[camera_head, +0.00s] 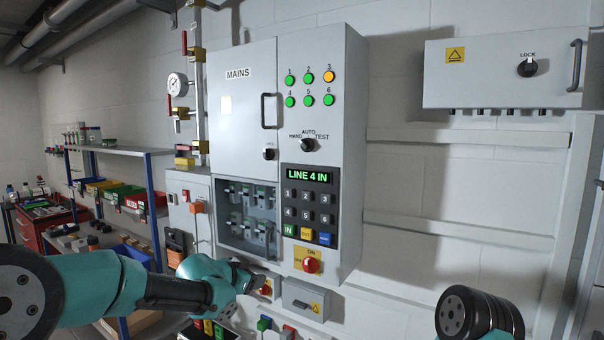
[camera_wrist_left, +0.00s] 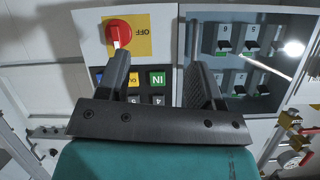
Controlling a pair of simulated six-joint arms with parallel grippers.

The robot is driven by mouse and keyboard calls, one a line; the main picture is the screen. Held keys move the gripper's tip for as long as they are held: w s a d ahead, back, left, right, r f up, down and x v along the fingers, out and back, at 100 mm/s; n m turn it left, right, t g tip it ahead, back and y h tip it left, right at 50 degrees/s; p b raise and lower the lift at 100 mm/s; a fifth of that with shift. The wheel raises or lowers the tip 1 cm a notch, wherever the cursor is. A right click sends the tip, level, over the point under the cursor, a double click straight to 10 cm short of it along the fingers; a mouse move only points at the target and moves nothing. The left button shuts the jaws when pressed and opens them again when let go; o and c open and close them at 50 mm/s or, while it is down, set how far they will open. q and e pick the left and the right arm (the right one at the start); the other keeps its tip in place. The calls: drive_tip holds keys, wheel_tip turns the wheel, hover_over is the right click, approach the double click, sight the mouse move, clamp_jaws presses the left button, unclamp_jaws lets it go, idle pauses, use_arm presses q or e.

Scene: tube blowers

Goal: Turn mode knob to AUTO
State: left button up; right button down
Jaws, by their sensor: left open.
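The mode knob (camera_head: 307,145) is a small black knob on the grey cabinet, with HAND, AUTO and TEST printed around it. It sits above the keypad panel. Its pointer seems turned toward the HAND side, but it is too small to be sure. My left gripper (camera_head: 260,284) is below and left of the knob, low in front of the cabinet and well apart from it. In the left wrist view the left gripper (camera_wrist_left: 160,78) is open and empty, with part of the keypad seen between its fingers. My right gripper is out of view.
A red switch (camera_head: 311,265) on a yellow plate sits below the keypad (camera_head: 308,208), which has a green LINE 4 IN display. A MAINS door with a handle (camera_head: 268,111) is left of the knob. A LOCK box (camera_head: 510,75) hangs at the upper right.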

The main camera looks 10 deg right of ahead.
use_arm(q)
drive_tip(key=s+d+r+m+t+h, duration=0.1)
drive_tip(key=s+r, duration=0.1)
drive_tip(key=r, duration=0.9)
drive_tip(key=s+d+r+m+t+h, duration=0.1)
drive_tip(key=s+d+r+m, duration=0.1)
drive_tip(key=r, duration=1)
drive_tip(key=s+d+r+m+t+h, duration=0.1)
drive_tip(key=s+r+m+t, duration=0.1)
drive_tip(key=r, duration=1)
drive_tip(key=shift+d, duration=0.35)
